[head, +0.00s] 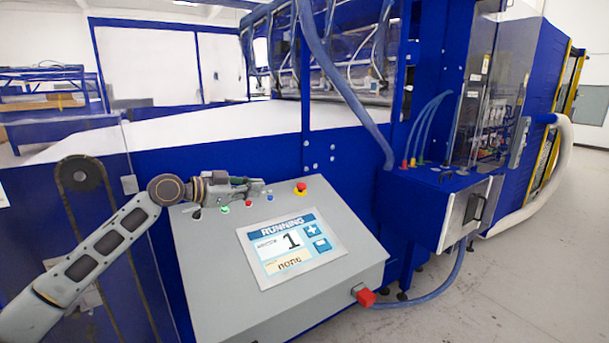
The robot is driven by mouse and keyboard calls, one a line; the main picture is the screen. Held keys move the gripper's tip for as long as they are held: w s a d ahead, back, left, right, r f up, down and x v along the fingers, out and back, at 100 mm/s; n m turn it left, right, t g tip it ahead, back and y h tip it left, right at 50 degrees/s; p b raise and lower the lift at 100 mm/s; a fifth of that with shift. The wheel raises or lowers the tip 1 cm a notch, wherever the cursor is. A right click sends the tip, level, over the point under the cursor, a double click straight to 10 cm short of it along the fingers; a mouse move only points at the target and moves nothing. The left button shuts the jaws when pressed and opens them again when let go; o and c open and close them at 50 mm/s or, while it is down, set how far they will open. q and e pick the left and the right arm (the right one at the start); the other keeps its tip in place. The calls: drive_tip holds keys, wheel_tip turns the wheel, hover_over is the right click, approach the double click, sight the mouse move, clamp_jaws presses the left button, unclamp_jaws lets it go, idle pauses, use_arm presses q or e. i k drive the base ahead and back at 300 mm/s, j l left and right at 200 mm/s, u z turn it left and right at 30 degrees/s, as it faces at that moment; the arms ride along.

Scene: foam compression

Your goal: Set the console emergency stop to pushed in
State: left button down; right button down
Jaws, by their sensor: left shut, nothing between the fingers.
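The console (211,255) is a sloped grey panel. Its emergency stop (300,187) is a red mushroom button on a yellow base, near the panel's upper right edge. Whether it is in or out is too small to tell. My left gripper (261,185) is shut and empty. It reaches in from the left over the top row of buttons and points right, toward the emergency stop, with a gap between its fingertips and the red cap. My right gripper is not in view.
Small green, red and blue buttons sit just below my left gripper. A blue machine (255,145) stands behind; floor is clear at right.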

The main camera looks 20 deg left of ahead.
sight(301, 185)
drive_tip(key=i, duration=0.55)
drive_tip(key=i+l, duration=0.35)
drive_tip(key=l, duration=0.2)
